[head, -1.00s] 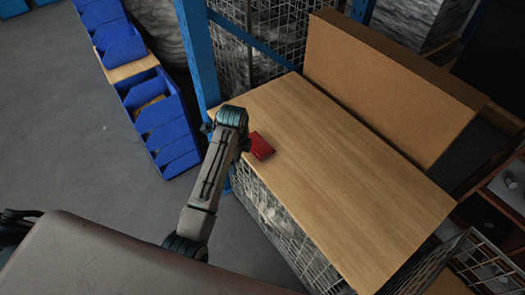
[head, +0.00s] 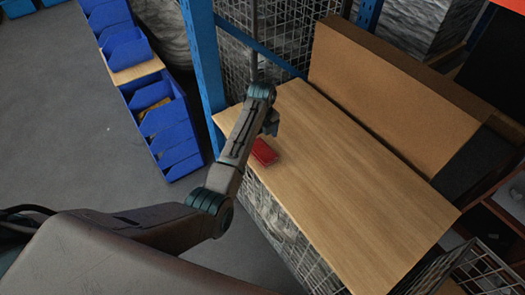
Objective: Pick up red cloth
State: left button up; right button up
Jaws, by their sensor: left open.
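The red cloth (head: 264,152) is a small folded block lying on the wooden table top (head: 345,185), near its left edge. My left arm reaches in from the lower left. My left gripper (head: 270,128) is just above and behind the cloth in the picture, apart from it as far as I can tell; its fingers are small and partly hidden by the wrist. It holds nothing that I can see. My right gripper does not show.
A blue rack post (head: 204,60) stands close to the left of the arm. A large cardboard-brown box (head: 390,95) stands along the table's back. Blue bins (head: 165,130) line the left. A wire basket (head: 480,265) is at lower right. Most of the table top is clear.

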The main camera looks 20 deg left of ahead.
aim_at(263, 150)
pick_arm(q)
jog(key=shift+f, duration=0.6)
notch_tip(263, 150, down, 4)
jog(key=shift+d+f+p, duration=0.15)
jog(key=shift+p, duration=0.75)
jog(key=shift+f, duration=0.4)
jog(key=shift+w, duration=0.1)
jog(key=c, duration=1.1)
jog(key=shift+c, duration=0.2)
